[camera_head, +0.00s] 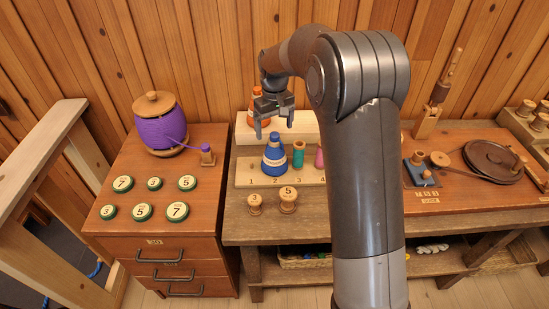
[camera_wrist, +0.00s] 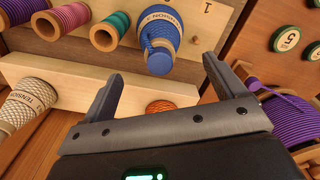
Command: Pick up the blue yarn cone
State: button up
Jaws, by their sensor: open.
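My gripper (camera_head: 274,128) is open and empty, above and slightly behind the cone in the head view. In the wrist view my gripper (camera_wrist: 163,70) has its fingers spread wide, with the cone's tip near the gap between them and no contact visible.
A teal spool (camera_head: 298,154) and a pink spool (camera_head: 319,157) stand right of the cone. An orange cone (camera_wrist: 160,106) is on the rear step, close to my gripper. A large purple spool (camera_head: 160,132) stands on the left cabinet. Two small wooden spools (camera_head: 288,200) stand in front.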

aim_at(274, 146)
notch_tip(274, 146, down, 9)
jog(key=shift+r, duration=0.2)
dwell(0.3)
jog(key=shift+c, duration=0.6)
jog(key=c, duration=1.6)
